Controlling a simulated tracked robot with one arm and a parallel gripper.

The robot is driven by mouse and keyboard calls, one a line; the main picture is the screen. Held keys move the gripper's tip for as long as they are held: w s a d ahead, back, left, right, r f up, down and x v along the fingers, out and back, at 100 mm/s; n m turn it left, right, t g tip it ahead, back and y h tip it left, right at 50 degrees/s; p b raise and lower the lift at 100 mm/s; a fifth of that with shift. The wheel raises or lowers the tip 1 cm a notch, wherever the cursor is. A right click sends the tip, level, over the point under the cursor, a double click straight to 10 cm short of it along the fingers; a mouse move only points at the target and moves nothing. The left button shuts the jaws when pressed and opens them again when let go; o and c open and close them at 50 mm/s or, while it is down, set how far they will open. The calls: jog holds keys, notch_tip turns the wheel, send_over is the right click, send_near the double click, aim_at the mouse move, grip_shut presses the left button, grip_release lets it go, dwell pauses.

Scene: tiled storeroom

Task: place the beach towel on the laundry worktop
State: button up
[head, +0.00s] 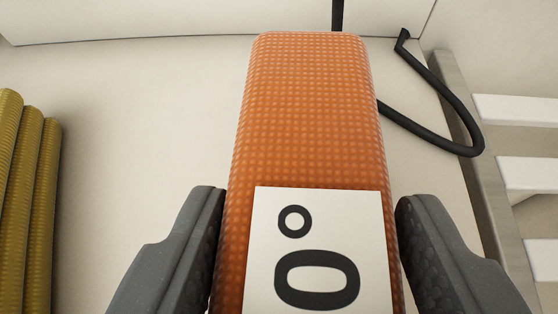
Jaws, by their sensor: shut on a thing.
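An orange, waffle-textured bundle with rounded edges, which I take to be the beach towel (308,110), fills the middle of the head view. A white label (318,250) with black characters lies on its near part. My gripper (311,197) has one dark grey finger on each side of it and is shut on it. The towel's near end is cut off by the bottom of the picture. The pale flat surface (150,120) behind the towel may be the laundry worktop; I cannot tell, nor whether the towel touches it.
Olive-yellow ribbed rolls or folds (28,200) stand at the left edge. A black bent bar or cable (440,145) loops at the upper right. A grey post (462,120) and white slats (520,110) are at the right. The pale surface between the olive things and the towel is clear.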

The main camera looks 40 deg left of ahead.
aim_at(303, 268)
jog(key=shift+w+a, duration=0.25)
jog(key=shift+a, duration=0.05)
notch_tip(303, 268, down, 4)
jog(key=shift+r+b, duration=0.15)
jog(key=shift+b, duration=0.2)
jog(key=shift+r, duration=0.1)
jog(key=o, duration=1.1)
jog(key=shift+s+d+r, duration=0.25)
jog(key=shift+s+r, duration=0.15)
jog(key=shift+s, duration=0.05)
jog(key=p+v, duration=0.1)
jog(key=v, duration=0.9)
jog(key=shift+s+d, duration=0.25)
jog(key=shift+s, duration=0.1)
